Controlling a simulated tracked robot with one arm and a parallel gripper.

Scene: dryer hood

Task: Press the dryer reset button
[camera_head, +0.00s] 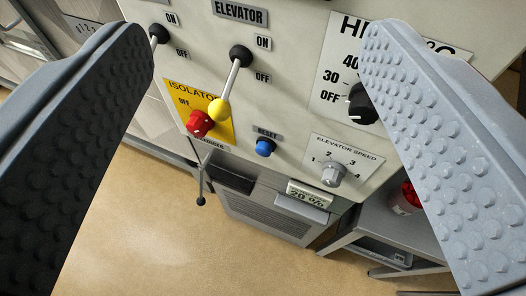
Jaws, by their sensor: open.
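The reset button is a small blue knob (265,147) under a grey label reading RESET, low on the pale control panel (290,100). It shows in full, roughly midway between my fingers in the picture. My gripper (255,45) is open and empty. Its left finger, dark and studded, fills the left side. Its right finger, pale and studded, fills the right side. Both fingers look nearer to the camera than the panel. I cannot tell how far they are from the button, and no contact with it shows.
A lever with a yellow ball (219,110) stands out left of the button. A red isolator knob (200,123) sits on a yellow plate. A grey elevator speed knob (332,174) is lower right, a black dial (361,104) above it. The tan floor (150,235) is clear.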

